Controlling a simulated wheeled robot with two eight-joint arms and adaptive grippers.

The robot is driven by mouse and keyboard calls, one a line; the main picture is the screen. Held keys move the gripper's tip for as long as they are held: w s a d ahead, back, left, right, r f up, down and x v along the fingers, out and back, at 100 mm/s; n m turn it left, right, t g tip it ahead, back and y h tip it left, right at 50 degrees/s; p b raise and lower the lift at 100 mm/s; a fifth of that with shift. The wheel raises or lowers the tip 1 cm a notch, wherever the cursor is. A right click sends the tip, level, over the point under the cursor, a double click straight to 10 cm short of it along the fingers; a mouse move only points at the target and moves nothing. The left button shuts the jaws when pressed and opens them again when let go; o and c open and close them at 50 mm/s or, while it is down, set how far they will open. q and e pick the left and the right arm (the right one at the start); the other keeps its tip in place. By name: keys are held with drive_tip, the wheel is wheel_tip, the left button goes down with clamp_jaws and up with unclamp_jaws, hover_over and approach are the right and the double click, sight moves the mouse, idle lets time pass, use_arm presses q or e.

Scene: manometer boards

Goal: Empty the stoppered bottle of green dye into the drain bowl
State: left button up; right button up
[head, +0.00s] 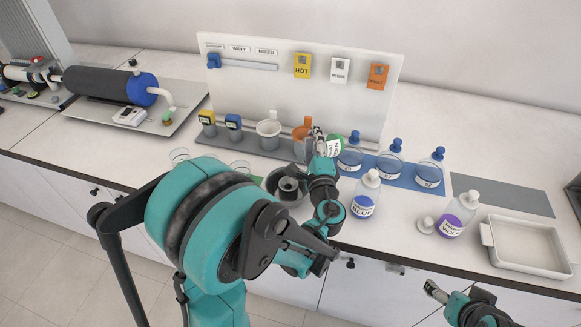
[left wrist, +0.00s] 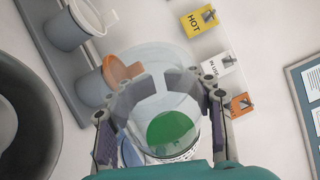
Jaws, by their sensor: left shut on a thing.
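My left gripper (head: 319,143) is shut on the green dye bottle (head: 334,146), which is held above the bench at the front of the board. Its green label shows beside the fingers; the rest is mostly hidden. In the left wrist view the clear bottle with green liquid (left wrist: 172,130) sits between the two fingers (left wrist: 160,97). The dark drain bowl (head: 287,188) stands on the bench, left of and nearer than the held bottle, partly behind my left arm. A white stopper (head: 425,225) lies on the bench. My right gripper (head: 434,290) is low at the right, its jaw opening unclear.
The blue bottle (head: 364,198) and purple bottle (head: 456,221) stand on the bench to the right, near a white tray (head: 528,246). Several blue-stoppered flasks (head: 390,160) stand on a blue mat. Behind are a grey cup (head: 268,133), an orange cup (head: 301,131) and the white board (head: 250,90).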

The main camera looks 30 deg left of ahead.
use_arm(q)
drive_tip(key=shift+s+a+r+n+y+b, duration=0.1)
drive_tip(key=shift+r+n+y+b, duration=0.2)
drive_tip(key=shift+n, duration=0.3)
drive_tip(key=shift+s+r+n+y+b, duration=0.1)
drive_tip(key=shift+r+n+y+b, duration=0.1)
drive_tip(key=shift+n+y+b, duration=0.3)
use_arm(e)
drive_tip(key=shift+f, duration=0.7)
idle(1.2)
use_arm(q)
drive_tip(key=shift+s+a+r+n+t+b, duration=0.1)
drive_tip(key=shift+r+n+t+b, duration=0.15)
drive_tip(key=shift+n, duration=0.35)
drive_tip(key=shift+s+a+r+n+t+b, duration=0.15)
drive_tip(key=shift+r+n, duration=0.15)
drive_tip(key=shift+n, duration=0.3)
use_arm(e)
drive_tip(key=shift+f, duration=0.45)
idle(1.4)
use_arm(q)
drive_tip(key=shift+w+d, duration=0.1)
drive_tip(key=shift+w+d+f+m, duration=0.15)
drive_tip(key=shift+f+m, duration=0.25)
drive_tip(key=shift+m, duration=0.4)
